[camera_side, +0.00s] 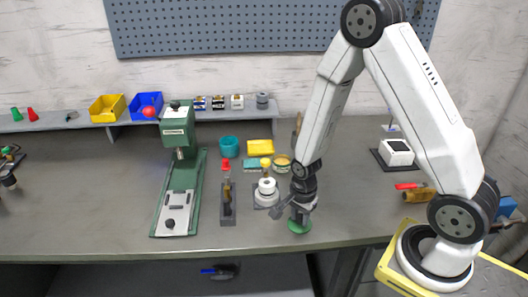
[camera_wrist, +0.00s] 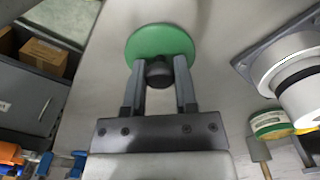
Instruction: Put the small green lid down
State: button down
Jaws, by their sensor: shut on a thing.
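The small green lid (camera_wrist: 160,42) is a round green disc with a dark knob (camera_wrist: 159,72) in the wrist view. My gripper (camera_wrist: 160,82) is shut on the lid's knob, one finger on each side. In the side view the lid (camera_side: 299,227) shows under my gripper (camera_side: 300,213), near the front edge of the table. I cannot tell whether it touches the tabletop or hangs just above it.
A white round piece on a grey base (camera_side: 266,192) stands close to the left of my gripper. A green press (camera_side: 178,170) and a grey block (camera_side: 228,205) stand further left. The tabletop (camera_side: 350,210) right of the lid is clear.

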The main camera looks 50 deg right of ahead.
aim_at(300, 219)
jog(key=shift+f, duration=0.15)
jog(key=shift+c, duration=2)
grip_release()
notch_tip(300, 219, up, 12)
jog(key=s+a+r+n+t, duration=0.1)
jog(key=n, duration=0.5)
jog(key=s+a+r+n, duration=0.1)
jog(key=n, duration=0.5)
jog(key=a+r+n+t, duration=0.1)
jog(key=a+n, duration=0.1)
jog(key=n, duration=0.4)
jog(key=shift+s+t, duration=0.3)
jog(key=shift+s, duration=0.1)
